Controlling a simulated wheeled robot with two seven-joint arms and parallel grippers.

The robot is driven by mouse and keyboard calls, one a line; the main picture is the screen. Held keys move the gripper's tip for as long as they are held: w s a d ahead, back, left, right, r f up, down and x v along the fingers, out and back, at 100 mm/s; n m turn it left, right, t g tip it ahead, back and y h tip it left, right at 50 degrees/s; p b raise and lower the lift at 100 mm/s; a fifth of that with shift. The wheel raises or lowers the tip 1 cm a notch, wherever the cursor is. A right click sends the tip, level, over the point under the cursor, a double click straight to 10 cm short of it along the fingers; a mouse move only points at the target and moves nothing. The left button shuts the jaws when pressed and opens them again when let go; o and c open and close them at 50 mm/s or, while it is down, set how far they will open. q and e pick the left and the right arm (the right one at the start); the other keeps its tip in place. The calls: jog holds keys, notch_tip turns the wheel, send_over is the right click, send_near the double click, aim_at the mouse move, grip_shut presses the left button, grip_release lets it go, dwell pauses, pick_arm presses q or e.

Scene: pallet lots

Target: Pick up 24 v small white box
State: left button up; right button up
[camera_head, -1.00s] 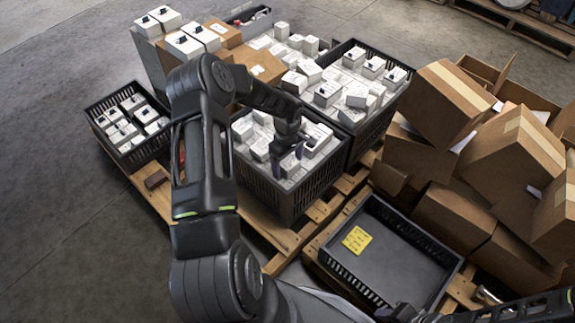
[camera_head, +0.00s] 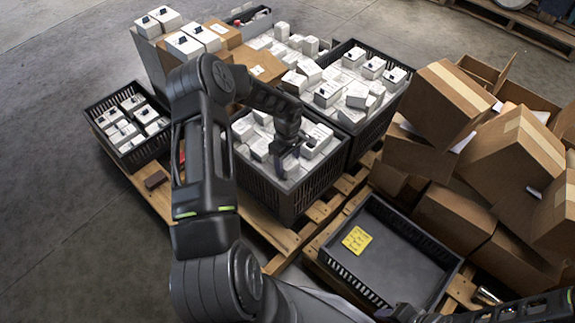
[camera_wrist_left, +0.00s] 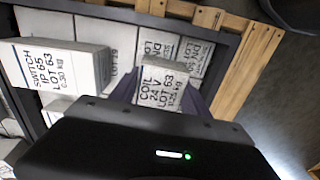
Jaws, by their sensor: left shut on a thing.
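A small white box (camera_wrist_left: 163,84) printed "COIL 24 V LOT 63" sits between the two fingers of my left gripper (camera_wrist_left: 163,98) in the left wrist view. The fingers are shut on its sides. In the head view my left gripper (camera_head: 285,160) points down into the middle black crate (camera_head: 285,200) of white boxes, and it hides the held box there. A larger white box (camera_wrist_left: 60,65) marked "SWITCH IP 65 LOT 63" is beside it to the left in the wrist view. My right gripper (camera_head: 395,313) is at the bottom edge, its jaws unclear.
An empty black crate (camera_head: 400,260) with a yellow note (camera_head: 357,240) is in front. Other crates of white boxes stand behind (camera_head: 372,125) and at left (camera_head: 110,102). Brown cartons (camera_head: 510,150) are piled at right. The crates rest on wooden pallets (camera_head: 285,238).

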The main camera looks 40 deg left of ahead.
aim_at(288, 161)
pick_arm(q)
jog(key=c, duration=0.4)
jog(key=shift+o, duration=0.2)
notch_tip(288, 161, up, 10)
jog(key=shift+r+p, duration=0.1)
jog(key=shift+p, duration=1.1)
